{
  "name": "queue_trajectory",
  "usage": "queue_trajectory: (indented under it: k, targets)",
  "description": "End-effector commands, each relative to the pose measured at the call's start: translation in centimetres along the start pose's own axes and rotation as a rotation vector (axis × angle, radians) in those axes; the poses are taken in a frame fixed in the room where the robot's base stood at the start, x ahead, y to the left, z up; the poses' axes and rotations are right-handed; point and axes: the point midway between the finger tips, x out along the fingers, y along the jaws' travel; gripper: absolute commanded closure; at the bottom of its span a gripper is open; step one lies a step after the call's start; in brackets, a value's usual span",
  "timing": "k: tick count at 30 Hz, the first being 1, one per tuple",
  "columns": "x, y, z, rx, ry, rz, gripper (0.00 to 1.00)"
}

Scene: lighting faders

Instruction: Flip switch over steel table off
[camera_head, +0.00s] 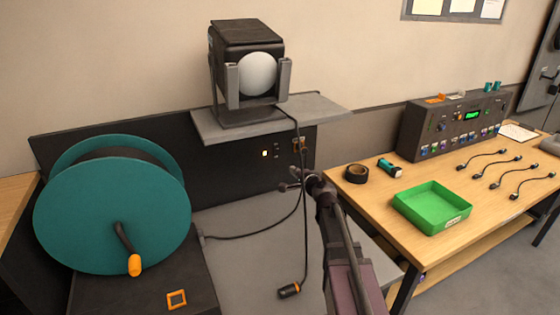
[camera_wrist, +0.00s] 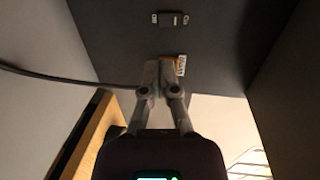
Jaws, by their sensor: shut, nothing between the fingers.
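A small dark switch (camera_head: 276,149) with a pale mark at each end sits on the dark panel above the grey steel table (camera_head: 245,222).
A grey shelf (camera_head: 320,106) carrying a black lamp (camera_head: 245,50) overhangs the panel. A black cable (camera_head: 255,236) hangs near my arm. A teal reel (camera_head: 110,225) stands at left. The wooden table at right holds a green tray (camera_head: 430,207), tape (camera_head: 355,174) and a fader console (camera_head: 455,125).

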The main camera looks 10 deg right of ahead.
Motion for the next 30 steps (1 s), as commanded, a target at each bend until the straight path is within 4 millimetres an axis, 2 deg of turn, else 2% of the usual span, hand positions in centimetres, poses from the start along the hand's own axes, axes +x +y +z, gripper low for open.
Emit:
queue_trajectory:
  k: [5,20,26,30]
  targets:
    - [0.3,-0.1,-1.0,0.042,0.031,-0.023,1.00]
    - [0.6,-0.2,-1.1,0.042,0.032,-0.024,1.00]
    - [2.2,-0.2,-1.2,0.042,0.032,-0.023,1.00]
    - [4.0,-0.2,-1.3,0.042,0.032,-0.023,1.00]
